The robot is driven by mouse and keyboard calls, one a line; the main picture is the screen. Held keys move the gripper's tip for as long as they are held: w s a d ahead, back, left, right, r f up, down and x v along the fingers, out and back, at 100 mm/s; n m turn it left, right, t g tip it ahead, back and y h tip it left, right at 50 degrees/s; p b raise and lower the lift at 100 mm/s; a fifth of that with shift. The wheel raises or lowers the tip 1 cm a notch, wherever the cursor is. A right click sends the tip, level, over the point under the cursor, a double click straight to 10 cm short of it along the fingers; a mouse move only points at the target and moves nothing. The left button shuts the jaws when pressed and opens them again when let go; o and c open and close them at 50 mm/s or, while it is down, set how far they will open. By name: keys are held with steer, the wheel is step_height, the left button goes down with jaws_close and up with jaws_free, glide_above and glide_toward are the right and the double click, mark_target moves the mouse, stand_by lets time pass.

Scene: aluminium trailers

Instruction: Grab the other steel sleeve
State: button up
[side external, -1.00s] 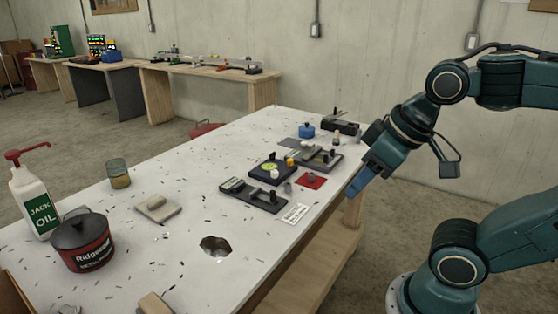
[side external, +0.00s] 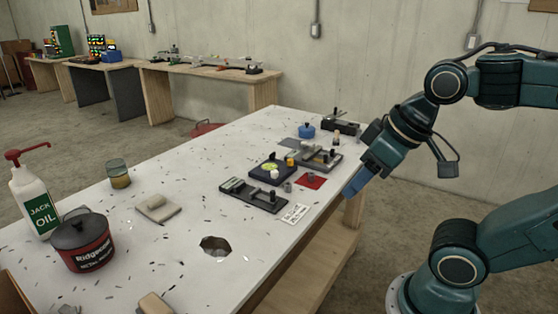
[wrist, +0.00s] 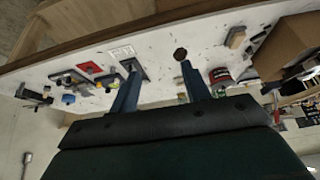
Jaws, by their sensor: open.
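A small grey steel sleeve (side external: 288,187) stands upright on the white table, between the red mat (side external: 310,181) and a dark fixture (side external: 252,195). The red mat looks bare in the side view. It also shows in the wrist view (wrist: 89,67), where the sleeve is too small to make out. My gripper (side external: 347,192) hangs beside the table's right edge, to the right of the mat and apart from everything. In the wrist view its two blue fingers (wrist: 158,80) are spread wide with nothing between them.
A white label card (side external: 295,213) lies near the edge. More fixtures (side external: 322,158) and a blue round pot (side external: 306,131) stand farther back. A hole (side external: 215,246) opens in the tabletop. An oil bottle (side external: 40,208) and a dark red can (side external: 83,243) stand at left. The middle is mostly clear.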

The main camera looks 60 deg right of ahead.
mark_target(288, 184)
steer(key=w+d+f+m+t+y, duration=0.1)
steer(key=w+d+f+m, duration=0.2)
steer(key=w+m, duration=0.3)
steer(key=w+d+f+m+t+y, duration=0.15)
steer(key=w+f+m, duration=0.25)
steer(key=w, duration=0.5)
steer(key=w+d+f+m+y, duration=0.1)
steer(key=w+d+f+m, duration=0.2)
steer(key=w+m, duration=0.35)
steer(key=d+f+m+t+h, duration=0.1)
steer(key=d+f+m, duration=0.3)
steer(key=d+m, duration=0.2)
steer(key=w+d+f+m+t+h, duration=0.1)
steer(key=d+f+m+t, duration=0.1)
steer(key=d+f+m, duration=0.3)
steer(key=w+d+f+m+t+h, duration=0.1)
steer(key=d+f+m+t, duration=0.1)
steer(key=d+f+m, duration=0.3)
steer(key=shift+w+d+m+t+h, duration=0.15)
steer(key=shift+d+m, duration=0.65)
steer(key=shift+m, duration=0.05)
steer(key=shift+w+d+m+t+h, duration=0.1)
steer(key=shift+d+m, duration=0.65)
steer(key=shift+m, duration=0.05)
steer(key=shift+x, duration=1.25)
steer(key=shift+f, duration=0.1)
steer(key=shift+x, duration=2.45)
